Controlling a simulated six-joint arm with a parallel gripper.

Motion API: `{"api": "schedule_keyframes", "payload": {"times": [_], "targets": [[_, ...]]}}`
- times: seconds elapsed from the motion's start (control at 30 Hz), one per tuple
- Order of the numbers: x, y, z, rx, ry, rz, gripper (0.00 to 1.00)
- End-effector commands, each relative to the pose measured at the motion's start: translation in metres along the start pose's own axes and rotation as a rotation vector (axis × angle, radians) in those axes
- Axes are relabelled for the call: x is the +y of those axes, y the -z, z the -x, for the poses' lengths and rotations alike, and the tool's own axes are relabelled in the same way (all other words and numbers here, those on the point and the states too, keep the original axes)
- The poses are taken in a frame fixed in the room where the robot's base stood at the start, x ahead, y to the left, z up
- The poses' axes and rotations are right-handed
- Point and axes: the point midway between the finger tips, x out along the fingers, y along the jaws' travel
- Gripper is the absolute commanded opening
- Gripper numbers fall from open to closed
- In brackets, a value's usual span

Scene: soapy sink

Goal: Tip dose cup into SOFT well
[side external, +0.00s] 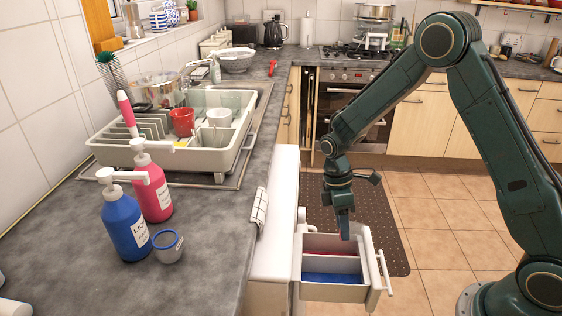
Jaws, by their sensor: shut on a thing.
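A small grey cup with a blue rim (167,246), which looks like the dose cup, stands upright on the counter beside the blue pump bottle (123,222). The open drawer (333,293) holds two wells, a red one (335,252) at the back and a blue one (332,278) in front. No SOFT label is readable on either. My gripper (345,236) points down at the far side of the drawer, close to its front panel. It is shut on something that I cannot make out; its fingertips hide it. The cup on the counter is well apart from my gripper.
A pink pump bottle (152,184) stands behind the blue one. A dish rack (222,157) holds a red cup (182,121) and a white cup (220,117). The drawer handle (386,272) sticks out to the right. The front counter is mostly clear.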

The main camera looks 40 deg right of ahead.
Motion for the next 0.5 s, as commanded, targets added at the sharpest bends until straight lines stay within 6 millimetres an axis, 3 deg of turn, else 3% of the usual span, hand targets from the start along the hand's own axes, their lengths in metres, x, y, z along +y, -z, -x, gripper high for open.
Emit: {"api": "schedule_keyframes", "payload": {"times": [0.5], "targets": [[-0.003, -0.017, 0.004, 0.374, -0.04, 0.086, 0.18]]}}
